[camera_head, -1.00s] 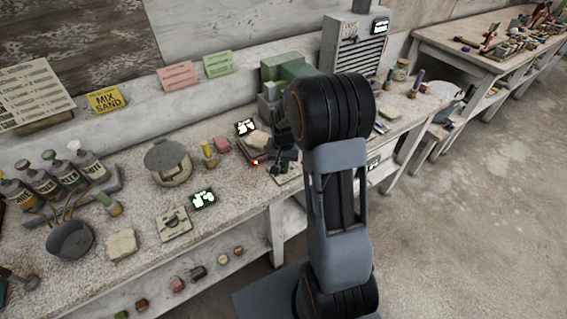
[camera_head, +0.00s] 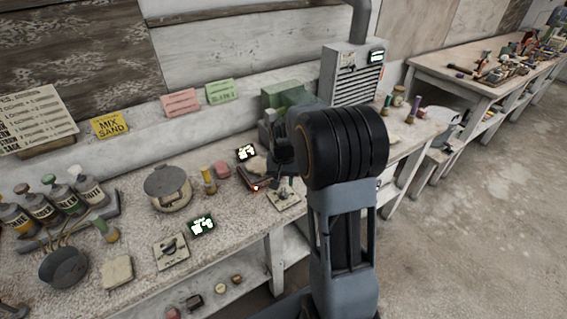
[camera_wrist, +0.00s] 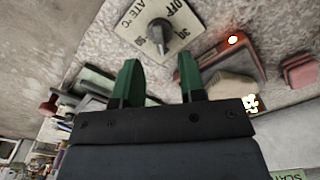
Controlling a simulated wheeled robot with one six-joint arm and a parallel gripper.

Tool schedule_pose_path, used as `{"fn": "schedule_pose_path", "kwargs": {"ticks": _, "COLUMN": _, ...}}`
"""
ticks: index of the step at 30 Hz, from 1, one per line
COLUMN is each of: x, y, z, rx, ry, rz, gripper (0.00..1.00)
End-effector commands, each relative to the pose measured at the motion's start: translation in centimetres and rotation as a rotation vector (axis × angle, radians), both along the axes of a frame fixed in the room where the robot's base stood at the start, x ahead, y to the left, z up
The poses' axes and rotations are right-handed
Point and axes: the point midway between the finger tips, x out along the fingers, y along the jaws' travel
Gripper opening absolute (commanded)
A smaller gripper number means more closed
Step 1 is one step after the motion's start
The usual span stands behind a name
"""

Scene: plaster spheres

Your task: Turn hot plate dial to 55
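The hot plate dial (camera_wrist: 160,31) is a dark knob on a cream plate marked OFF, 30 and 50, at the top of the wrist view. In the head view its plate (camera_head: 286,199) lies on the bench just in front of my gripper (camera_head: 283,158). My gripper (camera_wrist: 159,72) shows two green fingers spread apart with nothing between them. The dial lies beyond the fingertips, apart from them. The knob's exact reading is too small to tell. The dark red hot plate (camera_head: 250,179) has a lit orange lamp, also seen in the wrist view (camera_wrist: 233,40).
A lit display (camera_head: 246,153) stands behind the hot plate. A green machine (camera_head: 287,98) stands behind my gripper.

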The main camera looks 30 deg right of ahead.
Motion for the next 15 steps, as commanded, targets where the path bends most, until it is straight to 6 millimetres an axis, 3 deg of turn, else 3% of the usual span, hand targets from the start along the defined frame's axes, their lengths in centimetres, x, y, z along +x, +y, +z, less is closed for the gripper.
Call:
{"fn": "schedule_pose_path", "kwargs": {"ticks": 6, "x": 0.1, "y": 0.0, "z": 4.5, "rx": -0.001, "ry": -0.004, "rz": 0.000, "gripper": 0.37}}
{"fn": "schedule_pose_path", "kwargs": {"ticks": 15, "x": 0.0, "y": 0.0, "z": 8.3, "rx": -0.001, "ry": -0.002, "rz": 0.000, "gripper": 0.37}}
